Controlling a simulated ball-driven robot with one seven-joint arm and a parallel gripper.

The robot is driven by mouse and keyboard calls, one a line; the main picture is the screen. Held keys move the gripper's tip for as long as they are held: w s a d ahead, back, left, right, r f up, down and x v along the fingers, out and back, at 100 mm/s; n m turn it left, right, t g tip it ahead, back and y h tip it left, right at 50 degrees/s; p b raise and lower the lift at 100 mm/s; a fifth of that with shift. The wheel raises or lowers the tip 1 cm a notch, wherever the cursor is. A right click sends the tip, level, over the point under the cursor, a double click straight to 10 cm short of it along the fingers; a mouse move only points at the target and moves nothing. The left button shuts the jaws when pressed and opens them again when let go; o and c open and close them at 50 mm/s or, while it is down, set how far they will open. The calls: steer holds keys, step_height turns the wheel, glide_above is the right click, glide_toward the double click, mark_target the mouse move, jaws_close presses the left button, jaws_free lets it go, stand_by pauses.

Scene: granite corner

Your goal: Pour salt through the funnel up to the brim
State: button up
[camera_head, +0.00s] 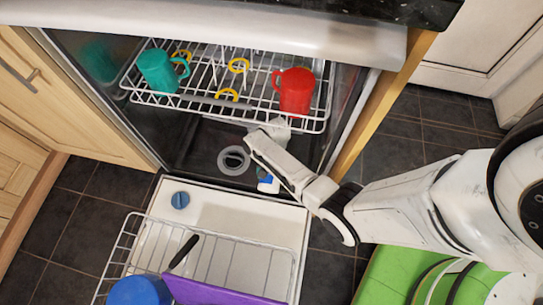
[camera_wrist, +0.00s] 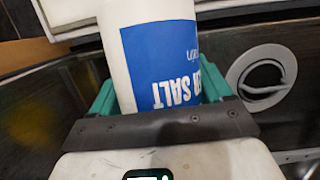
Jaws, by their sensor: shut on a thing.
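My gripper (camera_wrist: 160,92) is shut on the white salt bottle (camera_wrist: 108,50) with a blue label, its green fingers on either side. In the head view a blue and white part of the bottle (camera_head: 268,184) shows below my arm, inside the open dishwasher; its mouth is hidden. A pale round ring (camera_head: 233,160) sits in the dishwasher floor left of my gripper, and it shows in the wrist view (camera_wrist: 290,62) to the right of the bottle. I cannot tell whether this ring is the funnel or the filter. A blue cap (camera_head: 180,200) lies on the open door.
The upper rack (camera_head: 220,103) holds a teal mug (camera_head: 158,72) and a red mug (camera_head: 295,92) above the ring. The lower rack (camera_head: 128,240) is pulled out over the open door (camera_head: 220,208), carrying a blue item (camera_head: 139,291) and a purple board (camera_head: 212,291).

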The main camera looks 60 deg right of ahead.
stand_by(0.3)
steer(key=shift+r+h+p, duration=0.2)
steer(key=shift+h+p, duration=0.25)
steer(key=shift+h, duration=0.05)
steer(key=shift+w+d+f+t+h, duration=0.15)
steer(key=shift+d+t+h, duration=0.15)
steer(key=shift+t+h, duration=0.25)
